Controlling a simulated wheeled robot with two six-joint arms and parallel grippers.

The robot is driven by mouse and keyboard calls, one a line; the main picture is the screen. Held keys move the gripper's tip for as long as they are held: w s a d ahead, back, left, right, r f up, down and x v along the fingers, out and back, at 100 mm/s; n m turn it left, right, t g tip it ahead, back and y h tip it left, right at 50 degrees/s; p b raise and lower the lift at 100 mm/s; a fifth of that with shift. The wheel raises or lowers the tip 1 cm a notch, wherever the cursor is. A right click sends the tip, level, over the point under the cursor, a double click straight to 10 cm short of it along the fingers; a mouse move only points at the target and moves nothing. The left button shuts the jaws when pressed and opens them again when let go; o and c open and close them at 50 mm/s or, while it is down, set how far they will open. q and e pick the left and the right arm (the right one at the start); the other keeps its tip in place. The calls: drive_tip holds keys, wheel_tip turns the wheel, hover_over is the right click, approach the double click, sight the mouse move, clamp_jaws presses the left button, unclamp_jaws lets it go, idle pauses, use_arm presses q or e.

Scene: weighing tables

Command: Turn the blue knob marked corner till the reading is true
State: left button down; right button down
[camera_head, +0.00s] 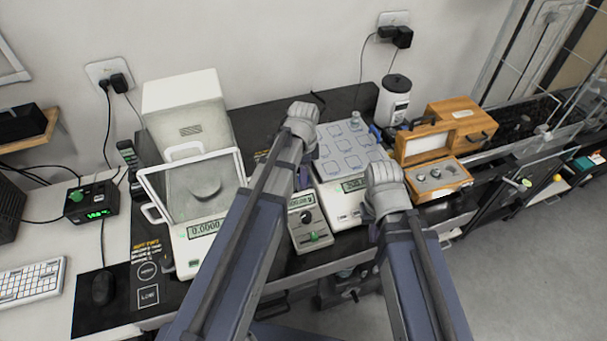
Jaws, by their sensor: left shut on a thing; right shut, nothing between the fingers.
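A white platform scale (336,195) stands in the middle of the bench, its pan marked with several blue-outlined squares. A small metal weight (355,121) stands at the pan's far edge. The lit front display (354,184) is partly covered by my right gripper, and I cannot read its full number. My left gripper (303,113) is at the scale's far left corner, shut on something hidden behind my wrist. No blue knob can be made out for certain. My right gripper (383,174) is shut and empty, over the scale's front right corner.
A balance with a glass shield (193,190) reads 0.0000 on the left. A smaller meter (309,222) sits between my arms. An open wooden weight box (437,179) is at the right, with a white canister (396,100) behind. The bench is crowded.

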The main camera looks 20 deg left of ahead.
use_arm(q)
drive_tip(key=shift+m, duration=0.6)
drive_tip(key=c, duration=0.7)
unclamp_jaws()
drive_tip(key=shift+c, duration=0.2)
wheel_tip(320, 180, up, 8)
drive_tip(key=p, duration=0.8)
drive_tip(key=shift+f, duration=0.1)
use_arm(e)
wheel_tip(320, 180, up, 8)
drive_tip(key=shift+f, duration=0.15)
use_arm(q)
drive_tip(key=shift+s, duration=0.1)
